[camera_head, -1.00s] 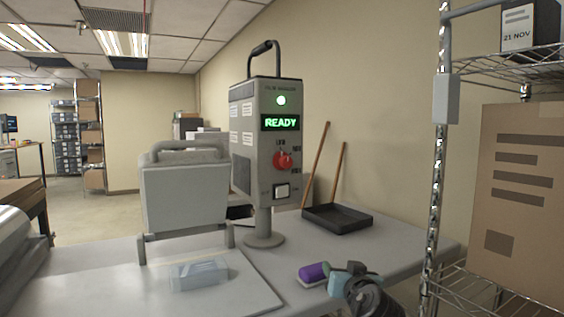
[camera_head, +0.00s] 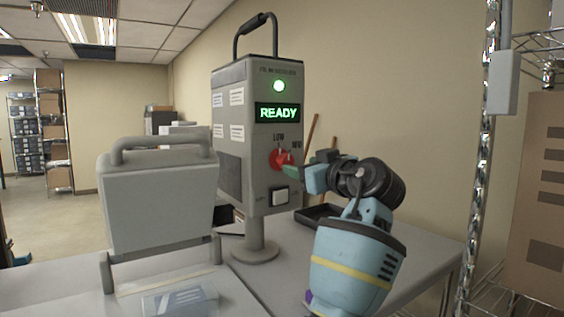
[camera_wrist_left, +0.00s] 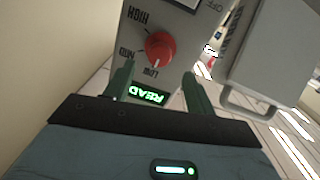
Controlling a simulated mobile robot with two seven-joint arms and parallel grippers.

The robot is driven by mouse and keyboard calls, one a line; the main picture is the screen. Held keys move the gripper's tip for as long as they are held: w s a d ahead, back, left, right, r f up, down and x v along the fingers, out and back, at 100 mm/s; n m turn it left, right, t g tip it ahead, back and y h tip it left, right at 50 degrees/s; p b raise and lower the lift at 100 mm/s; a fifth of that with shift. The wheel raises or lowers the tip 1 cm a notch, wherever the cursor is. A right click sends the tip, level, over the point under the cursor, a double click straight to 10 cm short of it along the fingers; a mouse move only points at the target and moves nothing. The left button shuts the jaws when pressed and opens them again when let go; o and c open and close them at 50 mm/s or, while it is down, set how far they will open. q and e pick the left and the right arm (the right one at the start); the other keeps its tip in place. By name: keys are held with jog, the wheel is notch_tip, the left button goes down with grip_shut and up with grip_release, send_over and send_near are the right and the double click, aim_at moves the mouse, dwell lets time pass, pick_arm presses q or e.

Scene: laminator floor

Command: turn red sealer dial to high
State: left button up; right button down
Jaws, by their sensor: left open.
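The grey sealer control box (camera_head: 258,185) stands on a post, with a green READY display and a lit green lamp. Its red dial (camera_head: 278,158) is partly covered by my gripper in the head view. The dial shows whole in the wrist view (camera_wrist_left: 160,46), with LOW, MED and HIGH printed around it; its pale mark appears to point at LOW. My left gripper (camera_head: 307,170) is in front of the dial, from the right. In the wrist view its open, empty fingers (camera_wrist_left: 158,76) are spread, with the dial beyond them. I see no contact. My right gripper is out of view.
A grey handled unit (camera_head: 158,200) stands left of the box on the table. A black tray (camera_head: 312,215) lies behind my arm. A wire rack post (camera_head: 484,150) is at right.

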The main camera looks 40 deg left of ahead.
aim_at(288, 162)
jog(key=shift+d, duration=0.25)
pick_arm(q)
jog(key=p+x, duration=0.1)
jog(key=x, duration=0.5)
jog(key=shift+a+r, duration=0.15)
jog(key=shift+w+a, duration=0.35)
jog(key=shift+a, duration=0.25)
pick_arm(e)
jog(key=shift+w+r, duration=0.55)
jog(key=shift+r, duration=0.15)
pick_arm(q)
jog(key=shift+c, duration=0.2)
jog(key=c, duration=0.9)
